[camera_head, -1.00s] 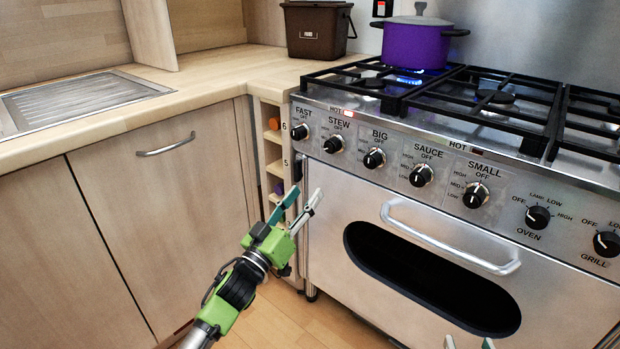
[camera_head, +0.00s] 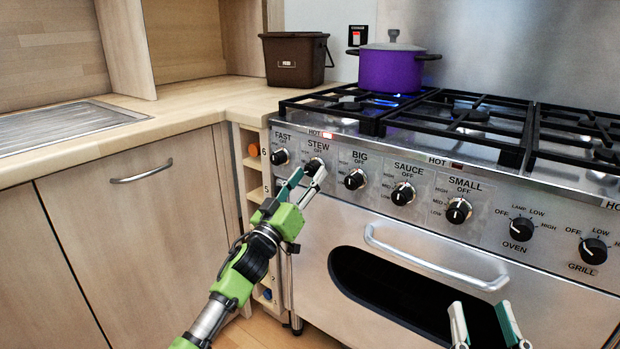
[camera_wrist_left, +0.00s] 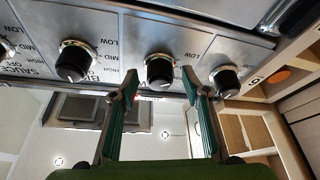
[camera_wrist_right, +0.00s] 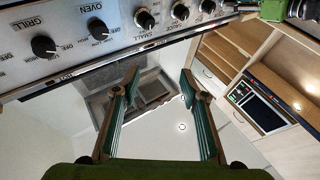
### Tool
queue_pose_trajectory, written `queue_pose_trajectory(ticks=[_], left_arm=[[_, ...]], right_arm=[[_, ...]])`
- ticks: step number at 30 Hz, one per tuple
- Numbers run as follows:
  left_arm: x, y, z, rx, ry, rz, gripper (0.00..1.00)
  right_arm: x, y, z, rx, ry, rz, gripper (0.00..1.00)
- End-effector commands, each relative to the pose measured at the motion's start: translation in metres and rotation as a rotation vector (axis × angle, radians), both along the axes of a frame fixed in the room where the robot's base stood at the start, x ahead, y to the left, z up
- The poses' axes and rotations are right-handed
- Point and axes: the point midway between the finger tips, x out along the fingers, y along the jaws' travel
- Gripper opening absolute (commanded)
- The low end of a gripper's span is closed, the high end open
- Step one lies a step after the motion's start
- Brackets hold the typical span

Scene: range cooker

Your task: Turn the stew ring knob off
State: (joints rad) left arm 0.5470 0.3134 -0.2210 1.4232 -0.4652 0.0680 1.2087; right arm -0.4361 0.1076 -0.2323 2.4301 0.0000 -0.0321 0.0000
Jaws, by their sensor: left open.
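The stew ring knob (camera_head: 315,164) is black with a metal collar, second from the left on the cooker's front panel. I cannot clearly tell which way its pointer faces. My left gripper (camera_head: 307,177) is open just in front of and slightly below it. In the left wrist view the stew knob (camera_wrist_left: 159,70) appears between the spread fingertips (camera_wrist_left: 154,90); no clear contact shows. In the head view the fingers partly cover the knob. My right gripper (camera_head: 484,322) is open and empty in front of the oven door; its spread fingers also show in the right wrist view (camera_wrist_right: 160,85).
The fast knob (camera_head: 280,157) and big knob (camera_head: 355,179) flank the stew knob closely. A purple pot (camera_head: 390,70) stands over a lit blue flame. The oven handle (camera_head: 430,258) sticks out below the panel. A brown bin (camera_head: 293,60) stands on the counter.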

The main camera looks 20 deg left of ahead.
Motion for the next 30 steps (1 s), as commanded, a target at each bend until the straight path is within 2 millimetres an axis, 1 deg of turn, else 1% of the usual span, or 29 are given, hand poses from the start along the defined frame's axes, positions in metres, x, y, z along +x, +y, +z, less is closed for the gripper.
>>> queue_pose_trajectory(ticks=[3,6,14,15,17,18,19,26,30], left_arm=[[0.009,-0.003,0.003,0.000,0.000,-0.001,0.43],[0.012,-0.004,0.005,0.000,0.001,-0.002,0.43],[0.013,-0.004,0.005,0.000,0.001,-0.002,0.43],[0.013,-0.004,0.005,0.001,0.001,-0.001,0.40],[0.013,-0.004,0.005,0.001,0.001,-0.001,0.25],[0.013,-0.004,0.005,0.001,0.001,-0.001,0.14],[0.013,-0.004,0.005,0.001,0.001,-0.001,0.11],[0.013,-0.003,0.005,0.007,-0.003,0.000,0.11],[0.013,-0.003,0.006,0.038,-0.013,0.000,0.11]], right_arm=[[-0.004,0.000,0.010,0.015,-0.051,0.004,0.40],[-0.006,0.000,0.014,0.020,-0.073,0.005,0.40],[-0.007,0.000,0.016,0.023,-0.080,0.005,0.40],[-0.007,0.000,0.016,0.023,-0.080,0.005,0.40],[-0.007,0.000,0.016,0.023,-0.080,0.005,0.40],[-0.007,0.000,0.016,0.023,-0.080,0.005,0.40],[-0.007,0.000,0.016,0.023,-0.080,0.005,0.40],[-0.007,0.001,0.016,0.022,-0.077,0.005,0.40],[-0.004,0.001,0.012,0.016,-0.055,0.005,0.40]])
